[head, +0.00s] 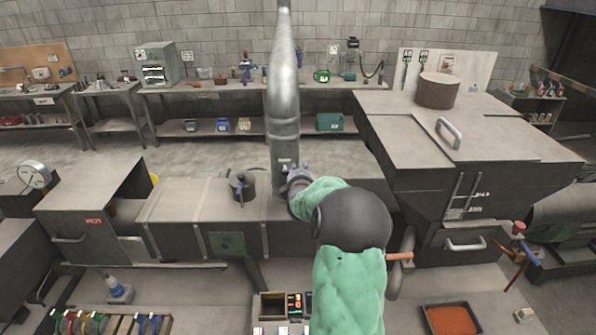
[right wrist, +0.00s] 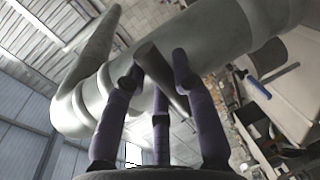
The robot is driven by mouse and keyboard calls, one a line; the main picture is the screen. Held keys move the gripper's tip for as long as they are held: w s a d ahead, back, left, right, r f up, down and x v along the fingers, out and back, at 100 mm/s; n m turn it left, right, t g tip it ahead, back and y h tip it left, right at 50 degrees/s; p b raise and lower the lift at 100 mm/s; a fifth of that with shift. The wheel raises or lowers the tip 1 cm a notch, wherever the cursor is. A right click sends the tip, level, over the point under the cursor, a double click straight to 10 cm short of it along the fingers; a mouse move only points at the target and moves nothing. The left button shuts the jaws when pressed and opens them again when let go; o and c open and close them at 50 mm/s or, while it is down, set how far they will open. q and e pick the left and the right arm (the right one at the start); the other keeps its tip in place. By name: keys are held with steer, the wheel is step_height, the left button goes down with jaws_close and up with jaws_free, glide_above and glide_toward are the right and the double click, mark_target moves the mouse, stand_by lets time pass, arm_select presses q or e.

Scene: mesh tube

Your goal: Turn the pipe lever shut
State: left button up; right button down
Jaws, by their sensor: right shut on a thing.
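A thick grey metal pipe (head: 284,95) stands upright in the middle of the head view and also crosses the right wrist view (right wrist: 215,40). A short dark grey lever (right wrist: 150,60) sticks out from the pipe in the right wrist view. My right gripper (head: 297,176) is at the lower part of the pipe. Its purple fingers, seen in the right wrist view (right wrist: 158,76), are shut around the lever. In the head view the hand and my green-sleeved arm hide the lever, so its angle is hard to tell there. My left gripper is not in view.
A grey duct (head: 180,215) with a dark capped fitting (head: 242,186) lies left of the pipe. A large metal hopper (head: 460,145) stands to the right. An orange-red handle (head: 400,256) shows beside my right arm. A tray of orange material (head: 450,320) is at the lower right.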

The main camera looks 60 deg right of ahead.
steer(key=c, duration=1)
jaws_free()
steer(key=shift+w, duration=0.1)
steer(key=shift+o, duration=0.2)
steer(key=v, duration=1.2)
